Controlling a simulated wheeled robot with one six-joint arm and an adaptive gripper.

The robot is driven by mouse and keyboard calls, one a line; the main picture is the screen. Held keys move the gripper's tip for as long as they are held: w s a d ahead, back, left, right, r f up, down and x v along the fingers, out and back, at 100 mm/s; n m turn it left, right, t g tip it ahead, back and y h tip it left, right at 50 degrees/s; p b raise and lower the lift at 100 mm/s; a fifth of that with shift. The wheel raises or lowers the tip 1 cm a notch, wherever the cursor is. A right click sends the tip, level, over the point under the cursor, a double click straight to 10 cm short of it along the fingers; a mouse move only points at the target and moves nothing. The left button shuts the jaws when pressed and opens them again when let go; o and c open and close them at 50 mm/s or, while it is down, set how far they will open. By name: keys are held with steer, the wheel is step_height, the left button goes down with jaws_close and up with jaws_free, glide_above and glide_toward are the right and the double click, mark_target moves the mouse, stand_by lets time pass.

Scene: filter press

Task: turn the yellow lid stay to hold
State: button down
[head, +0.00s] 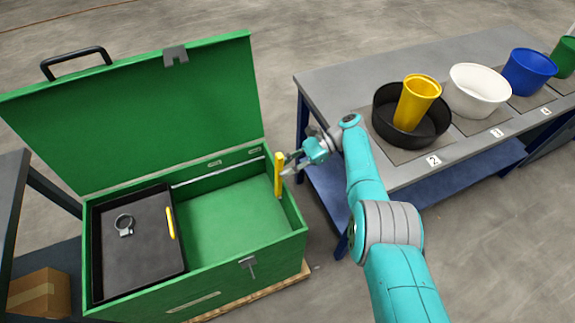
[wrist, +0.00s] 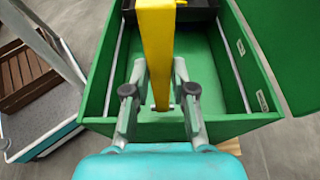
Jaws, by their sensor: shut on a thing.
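The yellow lid stay (head: 278,175) stands upright at the right end of the open green chest (head: 240,262). My gripper (head: 290,168) is at the stay from the right side, with its fingers shut on it. In the wrist view the yellow stay (wrist: 157,50) runs up between the two fingers (wrist: 160,100). The green lid (head: 140,110) is raised and leans back. Whether the stay's upper end touches the lid cannot be told.
A black tray (head: 140,265) with a ring clamp (head: 124,224) and a yellow-handled item (head: 170,222) sits in the chest's left part. A grey bench (head: 345,85) with several bowls and cups stands close on the right.

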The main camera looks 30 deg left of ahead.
stand_by(0.4)
steer(key=c, duration=1)
jaws_free()
steer(key=shift+w+d+f, duration=0.1)
steer(key=shift+o, duration=0.2)
steer(key=shift+s, duration=0.2)
